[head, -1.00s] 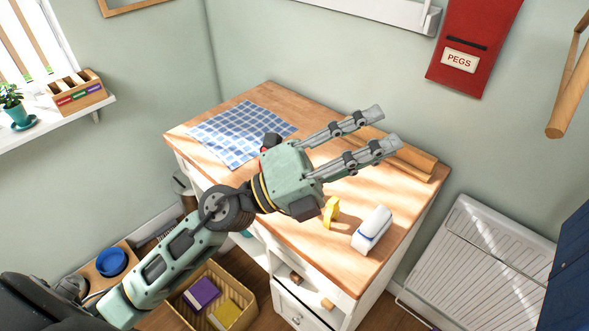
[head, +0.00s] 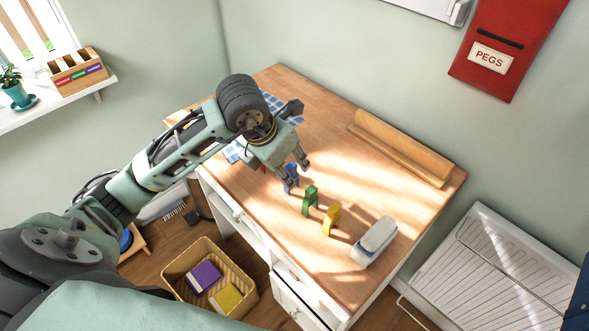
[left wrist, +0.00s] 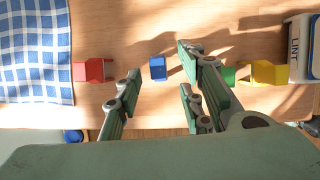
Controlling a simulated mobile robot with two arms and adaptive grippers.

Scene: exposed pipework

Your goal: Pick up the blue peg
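The blue peg (head: 291,182) stands on the wooden desk top, partly hidden behind my left gripper's fingers in the head view. It also shows in the left wrist view (left wrist: 158,68), apart from the fingers, ahead of the gap between them. My left gripper (head: 296,170) is open and empty, pointing down close to the peg. In the left wrist view its fingers (left wrist: 160,80) are spread wide. My right gripper is not in view.
A red peg (left wrist: 95,70) is left of the blue one; green (head: 310,200) and yellow (head: 331,219) pegs stand to the right. Beyond them is a white lint box (head: 374,241). A wooden rail (head: 400,148) lies at the back. A checkered blue cloth (left wrist: 35,50) covers the left side.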

